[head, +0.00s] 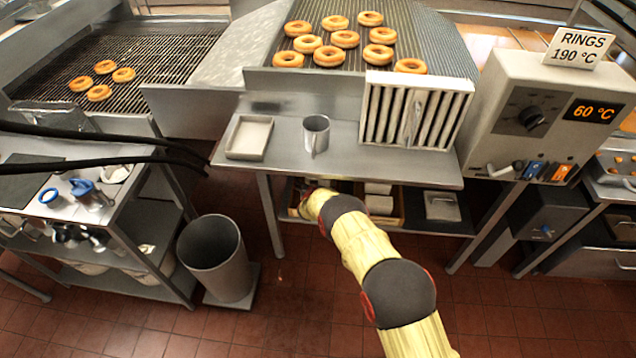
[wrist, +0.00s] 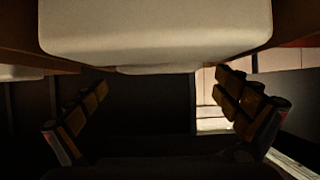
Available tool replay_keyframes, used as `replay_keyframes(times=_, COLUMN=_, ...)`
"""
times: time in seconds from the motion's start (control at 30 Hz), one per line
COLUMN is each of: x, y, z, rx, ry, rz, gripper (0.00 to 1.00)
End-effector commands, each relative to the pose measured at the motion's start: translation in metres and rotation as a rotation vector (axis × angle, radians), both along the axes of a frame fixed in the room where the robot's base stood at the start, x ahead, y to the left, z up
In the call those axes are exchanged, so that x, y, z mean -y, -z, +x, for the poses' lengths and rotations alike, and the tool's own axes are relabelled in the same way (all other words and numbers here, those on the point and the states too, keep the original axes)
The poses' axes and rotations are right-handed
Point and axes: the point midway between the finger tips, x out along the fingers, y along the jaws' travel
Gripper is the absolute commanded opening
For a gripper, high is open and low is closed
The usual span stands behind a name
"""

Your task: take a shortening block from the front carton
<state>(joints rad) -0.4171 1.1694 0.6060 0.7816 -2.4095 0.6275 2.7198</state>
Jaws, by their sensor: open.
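Pale shortening blocks (head: 378,188) lie in a brown carton (head: 401,212) on the lower shelf under the steel table in the head view. My arm reaches in under the table at the left of these blocks and hides part of the cartons. In the wrist view one large white block (wrist: 155,28) fills the top, with brown carton edges (wrist: 297,22) at its sides. Another pale block edge (wrist: 155,69) shows just below it. My gripper (wrist: 163,100) is open, its two fingers wide apart below the large block, with nothing between them. The fingertips are hidden in the head view.
The table top (head: 340,165) above the shelf carries a metal cup (head: 316,134), a shallow tray (head: 249,137) and a slatted rack (head: 415,112). A grey bin (head: 215,260) stands on the floor at left. A lidded container (head: 441,206) sits right on the shelf.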

Motion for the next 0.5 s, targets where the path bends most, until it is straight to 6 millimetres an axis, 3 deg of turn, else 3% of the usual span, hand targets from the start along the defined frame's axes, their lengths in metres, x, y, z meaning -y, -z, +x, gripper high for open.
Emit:
replay_keyframes(times=0.03, x=0.001, y=0.010, z=0.006, rx=-0.001, ry=0.002, rz=0.001, gripper=1.00)
replay_keyframes(times=0.2, x=0.001, y=0.013, z=0.020, rx=-0.001, ry=0.001, rz=0.000, gripper=1.00)
replay_keyframes(times=0.5, x=0.001, y=0.012, z=0.022, rx=-0.001, ry=0.000, rz=0.000, gripper=0.99)
